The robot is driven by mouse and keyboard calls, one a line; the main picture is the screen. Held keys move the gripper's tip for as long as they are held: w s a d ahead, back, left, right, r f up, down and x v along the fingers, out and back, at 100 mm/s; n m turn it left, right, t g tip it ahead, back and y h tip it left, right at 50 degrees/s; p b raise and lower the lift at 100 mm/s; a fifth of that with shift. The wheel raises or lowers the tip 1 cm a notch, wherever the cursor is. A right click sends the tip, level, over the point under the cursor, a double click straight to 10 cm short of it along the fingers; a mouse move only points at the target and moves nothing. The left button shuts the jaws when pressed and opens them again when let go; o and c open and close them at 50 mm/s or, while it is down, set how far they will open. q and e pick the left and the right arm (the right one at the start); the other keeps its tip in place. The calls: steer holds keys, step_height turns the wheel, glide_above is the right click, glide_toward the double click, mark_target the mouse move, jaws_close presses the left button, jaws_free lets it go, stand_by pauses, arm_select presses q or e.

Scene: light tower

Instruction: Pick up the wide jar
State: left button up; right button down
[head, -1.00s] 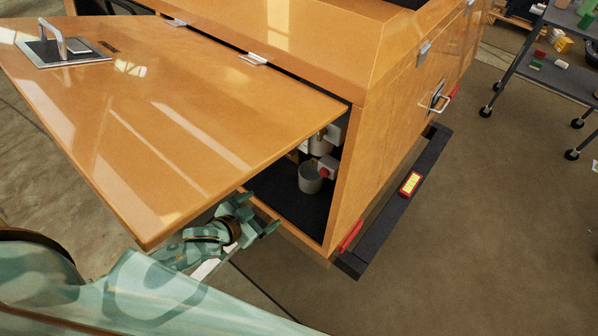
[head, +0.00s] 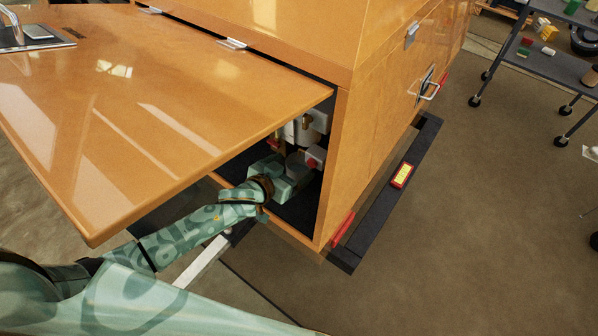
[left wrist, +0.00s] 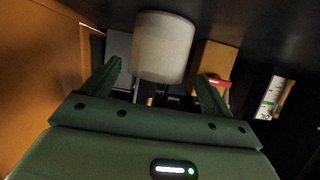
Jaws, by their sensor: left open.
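The wide jar (head: 297,162) is a squat grey cylinder inside the wooden cabinet, partly hidden by my left gripper. It shows in the left wrist view as a pale cylinder (left wrist: 162,48) ahead of the palm, between the lines of the two fingers. My left gripper (head: 293,180) reaches in through the open side, under the raised panel. In the left wrist view its fingers (left wrist: 160,80) are spread, one to each side of the jar, with visible gaps. I cannot tell whether the fingertips reach past the jar's near side. My right gripper is not in view.
The raised wooden panel (head: 150,95) hangs over my left arm. The cabinet's side wall (head: 345,165) stands close right of the gripper. White and red fittings (head: 316,155) are behind the jar. In the left wrist view an orange-brown block (left wrist: 215,60) is right of it.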

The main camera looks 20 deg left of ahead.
mark_target(300, 163)
arm_select(q)
steer(key=x, duration=0.2)
steer(key=b+x, duration=0.1)
steer(key=x, duration=0.1)
steer(key=shift+d, duration=0.25)
steer(key=shift+s+r, duration=0.1)
steer(key=shift+c, duration=0.7)
steer(key=c, duration=1.1)
